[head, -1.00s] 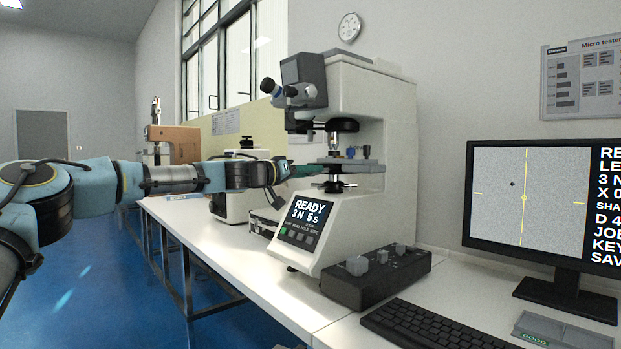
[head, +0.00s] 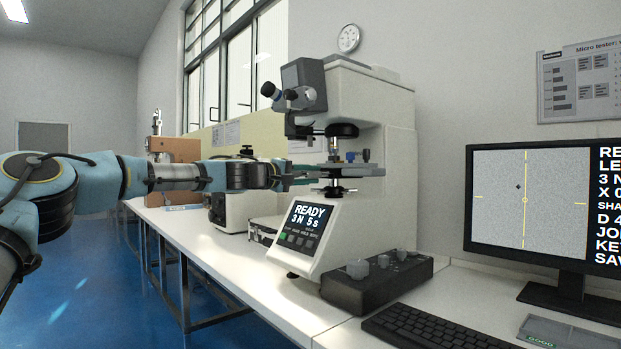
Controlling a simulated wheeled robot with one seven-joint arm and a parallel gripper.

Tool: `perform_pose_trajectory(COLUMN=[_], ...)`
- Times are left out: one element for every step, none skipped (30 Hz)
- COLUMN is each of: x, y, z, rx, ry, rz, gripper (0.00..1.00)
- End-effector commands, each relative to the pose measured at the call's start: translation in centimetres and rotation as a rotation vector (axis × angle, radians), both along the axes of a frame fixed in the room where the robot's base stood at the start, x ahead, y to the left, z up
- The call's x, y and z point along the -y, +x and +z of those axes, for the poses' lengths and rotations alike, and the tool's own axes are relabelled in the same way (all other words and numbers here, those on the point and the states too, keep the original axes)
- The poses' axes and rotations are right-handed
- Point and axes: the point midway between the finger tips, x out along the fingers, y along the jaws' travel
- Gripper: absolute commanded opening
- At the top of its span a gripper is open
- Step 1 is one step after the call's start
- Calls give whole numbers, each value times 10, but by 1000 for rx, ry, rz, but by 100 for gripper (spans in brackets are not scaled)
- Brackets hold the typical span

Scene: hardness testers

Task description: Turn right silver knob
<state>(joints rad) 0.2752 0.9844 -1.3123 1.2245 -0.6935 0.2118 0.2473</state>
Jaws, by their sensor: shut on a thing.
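The hardness tester (head: 372,110) is a white machine with a dark eyepiece head and a flat stage (head: 345,171) on its front. My gripper (head: 306,173) reaches in from the left at stage height. Its teal fingers are shut at the left edge of the stage on the right silver knob, which the fingers hide almost wholly. The monitor (head: 524,200) at the right shows a grey field with yellow crosshairs. A small dark mark (head: 518,186) lies up and left of the cross centre. The tester's panel (head: 308,219) reads READY 3 N 5 s.
A dark control box (head: 380,284) with several grey knobs stands in front of the tester. A keyboard (head: 420,330) lies at the front right. A second instrument (head: 233,200) stands behind my gripper. The white bench (head: 240,258) is bare at its left front.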

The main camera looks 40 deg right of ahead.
Motion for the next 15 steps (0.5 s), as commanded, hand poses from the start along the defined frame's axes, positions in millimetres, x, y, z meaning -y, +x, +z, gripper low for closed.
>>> perform_pose_trajectory(x=[0, 0, 0, 0, 0, 0, 0, 0, 0, 0, 0, 0, 0, 0, 0], y=[1, 1, 1, 1, 1, 1, 1, 1, 1, 1, 1, 1, 1, 1, 1], z=[0, 0, 0, 0, 0, 0, 0, 0, 0, 0, 0, 0, 0, 1, 1], rx=[-41, -70, -109, -138, -166, -204, -232, -262, -299, -327, -355, -394, -422, -450, -489], ry=[3, 5, 7, 9, 10, 12, 14, 16, 18, 20, 21, 23, 25, 27, 29], rz=[2, 2, 2, 2, 2, 2, 2, 2, 2, 2, 2, 2, 2, 2, 2], gripper=[0, 0, 0, 0, 0, 0, 0, 0, 0, 0, 0, 0, 0, 0, 0])
